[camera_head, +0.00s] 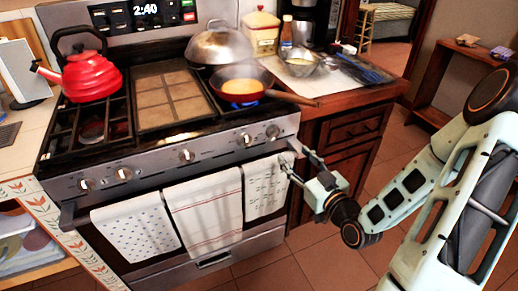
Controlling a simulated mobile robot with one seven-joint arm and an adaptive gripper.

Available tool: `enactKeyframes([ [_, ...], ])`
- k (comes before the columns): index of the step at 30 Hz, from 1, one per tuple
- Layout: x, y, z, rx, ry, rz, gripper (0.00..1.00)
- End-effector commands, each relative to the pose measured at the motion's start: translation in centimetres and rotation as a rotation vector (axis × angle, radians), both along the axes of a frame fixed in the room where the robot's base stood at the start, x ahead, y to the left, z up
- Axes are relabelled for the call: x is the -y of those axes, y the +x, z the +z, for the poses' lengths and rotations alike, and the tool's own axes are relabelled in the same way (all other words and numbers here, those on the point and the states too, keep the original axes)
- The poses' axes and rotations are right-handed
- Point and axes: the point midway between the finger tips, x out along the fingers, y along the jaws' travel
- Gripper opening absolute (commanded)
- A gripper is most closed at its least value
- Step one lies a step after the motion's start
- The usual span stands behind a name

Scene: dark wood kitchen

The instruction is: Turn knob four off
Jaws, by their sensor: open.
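The stove (205,157) has a steel front panel with several round knobs in a row. The fourth knob from the left (243,139) sits on the right part of the panel, with the rightmost knob (273,131) beside it. A blue flame (247,103) shows under the orange pan (243,75) on the front right burner. My gripper (298,162) is open, in front of the stove's right front corner near the handle bar end. It is below and right of the two right knobs and appears empty. Its exact gap from the stove cannot be told.
Patterned towels (205,205) hang on the oven handle. The pan's handle (292,98) juts right over the counter. A red kettle (90,77) stands at the left, and a domed lid (218,46) at the back. Open tiled floor (330,262) lies in front of the cabinet.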

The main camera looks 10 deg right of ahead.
Motion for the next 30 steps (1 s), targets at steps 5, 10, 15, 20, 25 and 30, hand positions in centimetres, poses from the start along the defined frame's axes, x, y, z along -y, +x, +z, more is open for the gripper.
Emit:
enactKeyframes([
  [5, 0.0, -0.5, 0.8, 0.046, 0.061, -0.012, 0.50],
  [10, 0.0, 0.0, 0.7, 0.049, 0.058, -0.012, 0.50],
  [15, 0.0, 0.6, 0.5, 0.050, 0.056, -0.011, 0.50],
  [20, -0.2, 1.2, 0.5, 0.050, 0.055, -0.011, 0.50],
  [25, -0.5, 1.7, 0.5, 0.049, 0.056, -0.011, 0.50],
  [30, -1.0, 2.5, 0.6, 0.048, 0.057, -0.010, 0.50],
])
